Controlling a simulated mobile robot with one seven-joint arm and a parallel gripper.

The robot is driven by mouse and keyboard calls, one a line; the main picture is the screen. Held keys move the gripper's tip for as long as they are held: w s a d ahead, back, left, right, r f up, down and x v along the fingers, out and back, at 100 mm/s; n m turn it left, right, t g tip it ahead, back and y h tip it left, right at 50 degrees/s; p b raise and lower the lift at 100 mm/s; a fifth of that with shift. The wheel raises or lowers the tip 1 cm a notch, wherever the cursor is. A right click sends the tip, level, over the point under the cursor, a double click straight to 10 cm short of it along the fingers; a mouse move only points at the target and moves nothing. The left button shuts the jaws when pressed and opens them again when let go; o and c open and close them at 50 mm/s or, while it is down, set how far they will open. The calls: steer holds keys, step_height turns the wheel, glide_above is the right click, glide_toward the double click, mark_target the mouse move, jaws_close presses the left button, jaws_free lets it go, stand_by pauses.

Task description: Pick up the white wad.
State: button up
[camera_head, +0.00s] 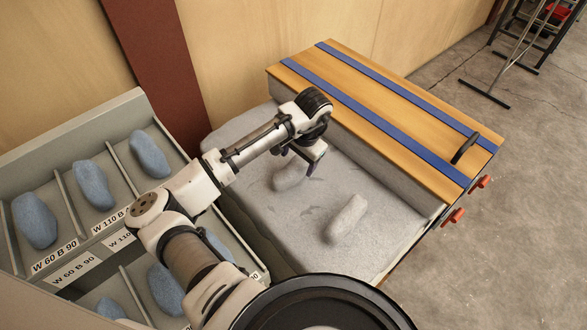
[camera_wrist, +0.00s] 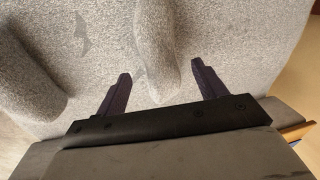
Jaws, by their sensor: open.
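Two light grey-white wads lie on the grey padded surface (camera_head: 270,225). One wad (camera_head: 289,177) is under my gripper (camera_head: 308,160) in the head view, and the gripper partly hides it. In the wrist view this wad (camera_wrist: 157,45) reaches in between the two dark fingertips, with a gap on each side. My gripper (camera_wrist: 163,82) is open and does not visibly pinch anything. The other wad (camera_head: 347,219) lies apart, to the right and nearer in the head view. In the wrist view a wad (camera_wrist: 22,80) shows at the left edge.
A wooden board with blue strips (camera_head: 390,110) stands along the far right side of the padded surface. A grey rack (camera_head: 70,150) with several blue wads in labelled compartments stands at the left. Bare padding lies around the two pale wads.

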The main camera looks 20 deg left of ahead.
mark_target(290, 175)
steer(key=f, duration=0.2)
steer(key=f+p, duration=0.1)
steer(key=f, duration=0.1)
steer(key=shift+w+a+f, duration=0.1)
steer(key=shift+a, duration=0.25)
steer(key=shift+c, duration=0.2)
steer(key=c, duration=1.1)
